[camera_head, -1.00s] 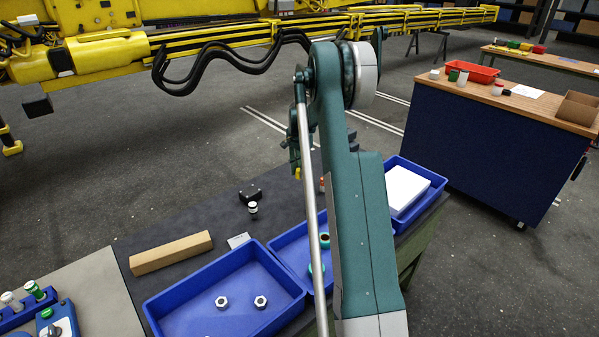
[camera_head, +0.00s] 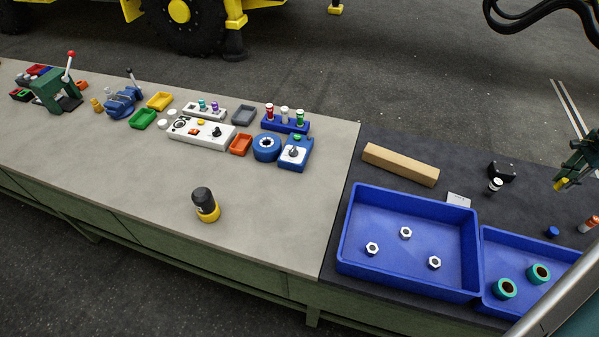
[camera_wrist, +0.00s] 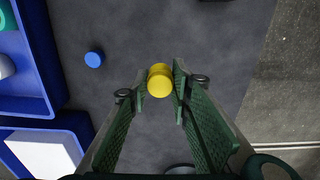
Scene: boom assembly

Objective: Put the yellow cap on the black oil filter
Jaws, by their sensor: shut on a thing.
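The black oil filter (camera_head: 204,200) stands upright on the light grey bench top in the head view, with a yellow band around its lower part. My gripper (camera_head: 573,168) is at the far right edge of the head view, well apart from the filter. It is shut on the yellow cap (camera_wrist: 160,78), which sits between the fingertips in the wrist view. The cap also shows as a small yellow patch (camera_head: 561,184) below the fingers in the head view. The filter is not in the wrist view.
A blue tray (camera_head: 345,235) with white nuts and a blue tray (camera_head: 483,265) with green rings stand between gripper and filter. A wooden bar (camera_head: 400,164) lies behind them. A blue cap (camera_wrist: 94,59) lies below my gripper. The bench around the filter is clear.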

